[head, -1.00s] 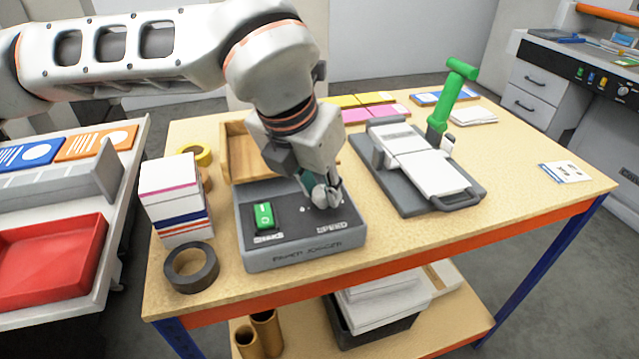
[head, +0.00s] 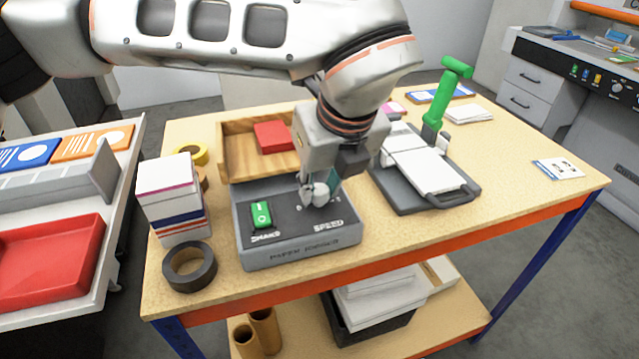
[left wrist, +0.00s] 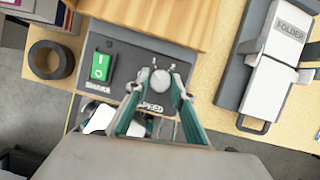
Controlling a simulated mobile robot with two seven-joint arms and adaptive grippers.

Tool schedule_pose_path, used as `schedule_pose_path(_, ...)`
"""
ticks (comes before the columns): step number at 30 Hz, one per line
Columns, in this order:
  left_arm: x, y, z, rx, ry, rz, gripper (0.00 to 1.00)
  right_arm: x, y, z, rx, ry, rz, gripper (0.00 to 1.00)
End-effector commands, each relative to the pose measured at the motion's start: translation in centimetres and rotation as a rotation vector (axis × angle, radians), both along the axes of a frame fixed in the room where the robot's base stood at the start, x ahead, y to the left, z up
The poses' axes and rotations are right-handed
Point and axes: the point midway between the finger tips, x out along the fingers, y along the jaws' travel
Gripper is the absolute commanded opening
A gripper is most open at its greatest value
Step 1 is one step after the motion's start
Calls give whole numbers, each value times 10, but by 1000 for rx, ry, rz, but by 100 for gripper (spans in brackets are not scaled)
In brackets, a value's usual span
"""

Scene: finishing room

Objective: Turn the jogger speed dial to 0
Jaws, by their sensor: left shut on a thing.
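The paper jogger (head: 290,245) is a grey box on the workbench with a dark top panel. Its green switch (head: 261,214) is at the left, marked SHAKE. The speed dial (left wrist: 161,78) is a pale round knob above the SPEED label in the left wrist view. My left gripper (head: 320,192) points down over the panel, its two fingers shut on the dial from either side; the fingers (left wrist: 160,84) also show in the left wrist view. The fingers partly cover the dial in the head view, and I cannot read its setting. My right gripper is not in view.
A wooden tray (head: 236,153) with a red block (head: 273,136) stands behind the jogger. A paper stack (head: 172,200) and black tape roll (head: 189,266) are at its left. A grey device with a green lever (head: 437,105) is at the right. The bench's right front is clear.

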Motion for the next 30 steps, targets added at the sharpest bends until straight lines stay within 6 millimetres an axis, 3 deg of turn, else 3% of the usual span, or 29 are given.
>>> schedule_pose_path(15,1,-3,0,2,2,460,2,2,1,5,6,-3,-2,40)
schedule_pose_path(30,2,-3,-1,1,4,670,2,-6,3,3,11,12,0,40)
